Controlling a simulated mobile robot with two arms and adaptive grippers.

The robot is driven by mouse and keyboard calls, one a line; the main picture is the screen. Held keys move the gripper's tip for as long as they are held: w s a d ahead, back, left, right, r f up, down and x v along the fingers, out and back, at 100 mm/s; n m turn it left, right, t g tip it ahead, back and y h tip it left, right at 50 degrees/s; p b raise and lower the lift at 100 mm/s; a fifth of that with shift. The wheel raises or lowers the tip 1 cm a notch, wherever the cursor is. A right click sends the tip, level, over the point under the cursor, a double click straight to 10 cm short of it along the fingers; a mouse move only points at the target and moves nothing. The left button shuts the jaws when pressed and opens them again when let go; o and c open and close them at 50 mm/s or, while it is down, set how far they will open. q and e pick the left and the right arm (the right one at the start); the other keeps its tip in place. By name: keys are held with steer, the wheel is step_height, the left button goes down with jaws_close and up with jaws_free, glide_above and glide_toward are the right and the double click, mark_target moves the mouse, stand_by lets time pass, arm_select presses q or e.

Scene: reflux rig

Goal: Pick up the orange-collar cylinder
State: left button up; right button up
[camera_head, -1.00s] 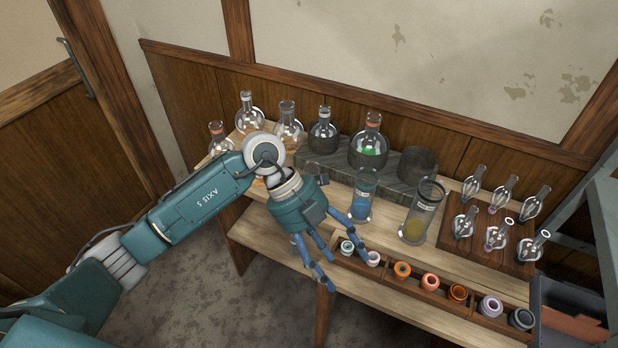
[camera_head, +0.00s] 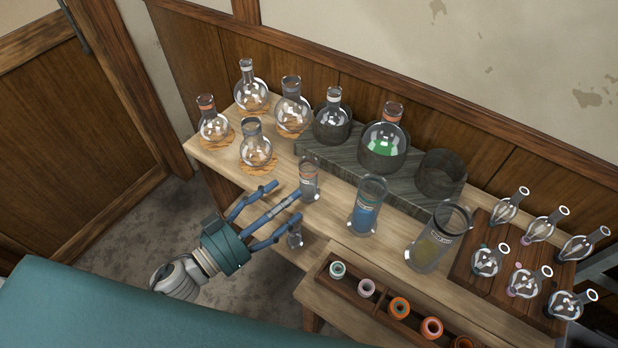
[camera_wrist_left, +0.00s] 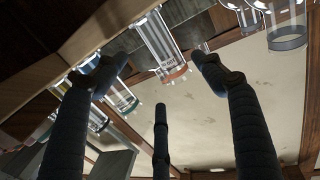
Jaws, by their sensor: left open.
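The orange-collar cylinder (camera_head: 309,180) is a small clear glass cylinder with an orange band, upright near the front edge of the wooden bench. In the left wrist view the cylinder (camera_wrist_left: 157,42) hangs inverted in the picture, its orange ring beyond and between my fingers. My left gripper (camera_head: 284,214) is open, its spread fingers pointing at the cylinder from the front left. The fingertips are close to it; contact cannot be told. My right gripper is not in view.
A blue-liquid cylinder (camera_head: 368,207) and a yellow-liquid cylinder (camera_head: 436,240) stand to the right. Round flasks (camera_head: 256,149) stand behind and left. A small glass piece (camera_head: 295,236) shows beside the fingers. A rack of collars (camera_head: 352,288) lies in front.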

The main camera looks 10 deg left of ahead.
mark_target(305, 184)
arm_select(q)
steer(key=x, duration=0.2)
steer(key=shift+w+d+r, duration=0.1)
steer(key=shift+w+d, duration=0.15)
steer(key=shift+w, duration=0.1)
steer(key=x, duration=0.2)
steer(key=p+x, duration=0.1)
steer(key=x, duration=0.2)
steer(key=shift+w+a+p, duration=0.1)
steer(key=shift+w+p, duration=0.2)
steer(key=shift+w, duration=0.15)
steer(key=shift+w+f, duration=0.15)
steer(key=shift+f, duration=0.1)
steer(key=c, duration=1.4)
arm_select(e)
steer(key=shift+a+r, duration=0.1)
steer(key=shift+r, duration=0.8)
